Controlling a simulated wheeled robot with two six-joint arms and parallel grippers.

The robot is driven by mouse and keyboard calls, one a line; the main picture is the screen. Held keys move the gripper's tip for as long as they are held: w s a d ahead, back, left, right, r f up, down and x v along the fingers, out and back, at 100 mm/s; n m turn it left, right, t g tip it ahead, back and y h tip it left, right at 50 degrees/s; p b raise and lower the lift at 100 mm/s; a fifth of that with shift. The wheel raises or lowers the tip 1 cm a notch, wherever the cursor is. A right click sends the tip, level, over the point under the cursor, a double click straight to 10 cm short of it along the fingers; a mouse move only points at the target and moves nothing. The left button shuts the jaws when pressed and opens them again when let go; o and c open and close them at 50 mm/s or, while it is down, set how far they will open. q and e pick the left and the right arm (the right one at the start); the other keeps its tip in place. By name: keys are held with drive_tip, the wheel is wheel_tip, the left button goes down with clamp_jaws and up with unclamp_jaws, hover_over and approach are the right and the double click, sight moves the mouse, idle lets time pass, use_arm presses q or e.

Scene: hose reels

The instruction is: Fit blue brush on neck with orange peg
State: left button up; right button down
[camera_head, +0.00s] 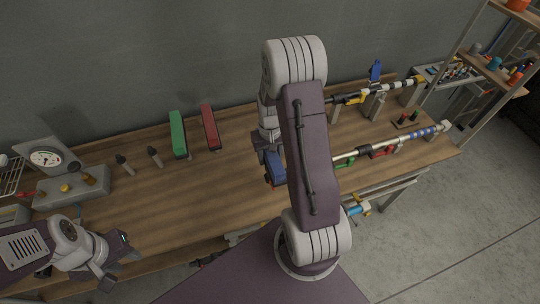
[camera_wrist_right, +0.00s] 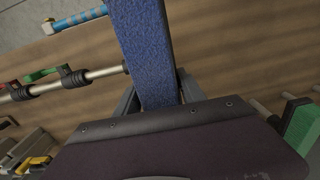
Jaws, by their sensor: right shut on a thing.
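The blue brush (camera_head: 275,166) is a long block held over the middle of the table. In the right wrist view the brush (camera_wrist_right: 145,50) stretches from between my right gripper's jaws (camera_wrist_right: 158,92) to the top edge. My right gripper is shut on it and mostly hidden behind my arm in the head view. My left gripper (camera_head: 118,262) is empty, its fingers apart, near the table's front left. Two dark upright necks, one on the left (camera_head: 124,164) and one on the right (camera_head: 155,156), stand left of the green brush. I cannot make out an orange peg on either.
A green brush (camera_head: 178,134) and a red brush (camera_head: 210,127) lie at the back. Silver poles with coloured clamps, one in front (camera_head: 400,142) and one behind (camera_head: 390,90), lie right. A gauge box (camera_head: 75,187) stands left. The front middle is clear.

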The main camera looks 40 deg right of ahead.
drive_tip(key=shift+f+b, duration=0.4)
drive_tip(key=shift+f, duration=0.15)
drive_tip(key=c, duration=0.6)
unclamp_jaws()
wheel_tip(320, 180, up, 9)
drive_tip(key=shift+r+b, duration=0.1)
drive_tip(key=shift+b, duration=0.8)
